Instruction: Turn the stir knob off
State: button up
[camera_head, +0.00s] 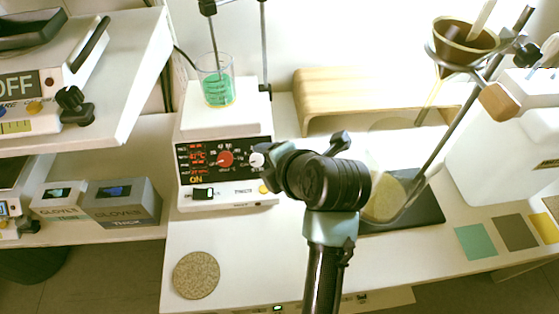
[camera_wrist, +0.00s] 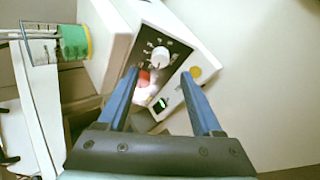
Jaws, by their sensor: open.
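The stirrer hotplate (camera_head: 225,120) is a white box with a black front panel. The panel carries a red knob (camera_head: 225,158) on the left and a white knob (camera_head: 257,160) on the right, with lit red readouts and "ON" at its left. The small dial labels are too blurred to tell which knob is for stirring. In the wrist view the white knob (camera_wrist: 160,54) is beyond the fingertips, and the red knob (camera_wrist: 143,78) shows between the fingers. My gripper (camera_wrist: 159,72) is open and empty. In the head view it (camera_head: 268,158) is at the panel's right end, by the white knob; contact is unclear.
A beaker of green liquid (camera_head: 218,87) stands on the plate beside a support rod. A cork disc (camera_head: 196,275) lies on the front of the bench. A wooden riser (camera_head: 350,84) and a funnel stand (camera_head: 465,40) are to the right. Glove boxes (camera_head: 122,202) are left.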

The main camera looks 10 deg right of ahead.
jog(key=v, duration=0.6)
jog(key=shift+s+r+p, duration=0.2)
jog(key=shift+s+p, duration=0.05)
jog(key=shift+p, duration=0.05)
jog(key=shift+d, duration=0.1)
